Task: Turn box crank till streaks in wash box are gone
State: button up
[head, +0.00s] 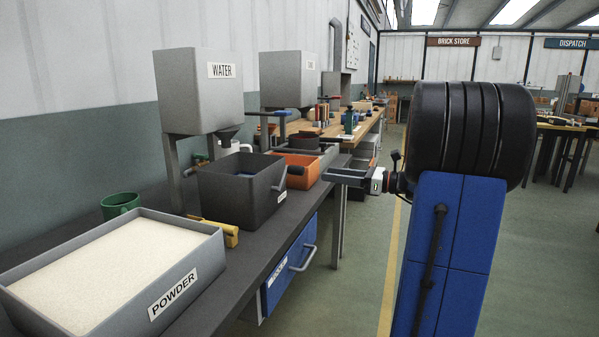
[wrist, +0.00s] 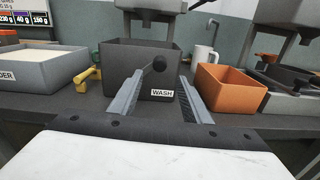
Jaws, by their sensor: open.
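The wash box (head: 228,192) is a dark grey open box on the bench under the water tank; it also shows in the wrist view (wrist: 122,62), labelled WASH. Its crank (head: 283,176) sticks out from the side facing me. In the wrist view the crank's dark knob (wrist: 159,63) shows between and beyond my fingertips. My gripper (head: 328,176) is open and empty, apart from the box and in front of the crank; its fingers also show in the wrist view (wrist: 162,76). The box's inside looks dark bluish; I cannot make out streaks.
A powder tray (head: 205,262) and a green cup (head: 120,205) stand to the left. A yellow-handled tool (head: 226,232) lies beside the wash box. An orange bin (head: 302,168) stands close on its right. The water tank (head: 198,90) hangs above. The aisle floor is clear.

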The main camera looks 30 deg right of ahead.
aim_at(303, 171)
jog(key=x, duration=1.1)
jog(key=shift+w+a, duration=0.25)
jog(key=shift+w, duration=0.1)
grip_shut()
